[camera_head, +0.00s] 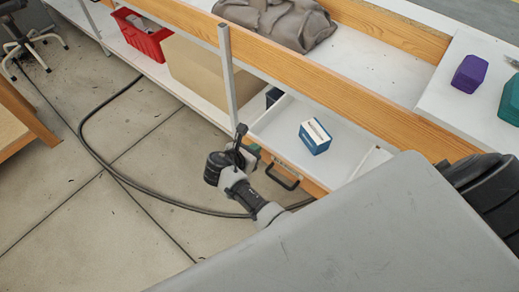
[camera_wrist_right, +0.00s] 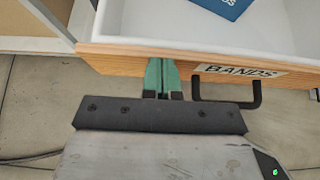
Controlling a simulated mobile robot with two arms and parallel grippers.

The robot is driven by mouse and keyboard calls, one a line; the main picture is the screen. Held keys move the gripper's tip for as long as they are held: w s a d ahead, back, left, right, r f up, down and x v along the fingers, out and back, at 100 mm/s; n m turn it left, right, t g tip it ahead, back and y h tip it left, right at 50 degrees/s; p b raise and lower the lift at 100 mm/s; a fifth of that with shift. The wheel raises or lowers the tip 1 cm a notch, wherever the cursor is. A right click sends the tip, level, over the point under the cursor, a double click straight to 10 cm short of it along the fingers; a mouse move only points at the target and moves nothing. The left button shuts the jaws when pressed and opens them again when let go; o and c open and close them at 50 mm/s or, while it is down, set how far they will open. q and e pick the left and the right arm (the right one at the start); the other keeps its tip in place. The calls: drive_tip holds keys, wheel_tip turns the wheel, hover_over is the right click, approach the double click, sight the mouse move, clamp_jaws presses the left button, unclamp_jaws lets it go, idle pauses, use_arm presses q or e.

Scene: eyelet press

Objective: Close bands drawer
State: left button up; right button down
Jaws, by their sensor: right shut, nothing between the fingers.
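The bands drawer (camera_head: 272,126) is pulled open under the bench, with a white inside and a wooden front. In the right wrist view its wooden front (camera_wrist_right: 117,57) carries a label (camera_wrist_right: 240,70) reading "BANDS" and a black bar handle (camera_wrist_right: 228,104). A blue and white box (camera_head: 316,138) lies in the drawer. My right gripper (camera_wrist_right: 162,80) has its green fingers together and empty, at the drawer front left of the handle. I cannot tell whether they touch the wood. My left gripper is not in view.
The bench's wooden rail (camera_head: 345,85) runs above the drawer, with a metal post (camera_head: 227,75) at its left. A red bin (camera_head: 143,36) and a tan box (camera_head: 195,70) stand on the lower shelf. A black cable (camera_head: 110,168) lies on the otherwise open floor.

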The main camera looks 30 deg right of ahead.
drive_tip(key=shift+w, duration=0.1)
idle(0.3)
drive_tip(key=w+d+p, duration=0.1)
drive_tip(key=d, duration=0.2)
drive_tip(key=w+d+p, duration=0.1)
drive_tip(key=d, duration=0.2)
drive_tip(key=w+d, duration=0.1)
drive_tip(key=d, duration=0.2)
drive_tip(key=shift+w+d+r+p, duration=0.15)
drive_tip(key=shift+w+r+p, duration=0.1)
drive_tip(key=shift+w+p, duration=0.15)
hover_over(292, 124)
drive_tip(key=shift+f+b, duration=0.25)
drive_tip(key=shift+b, duration=0.05)
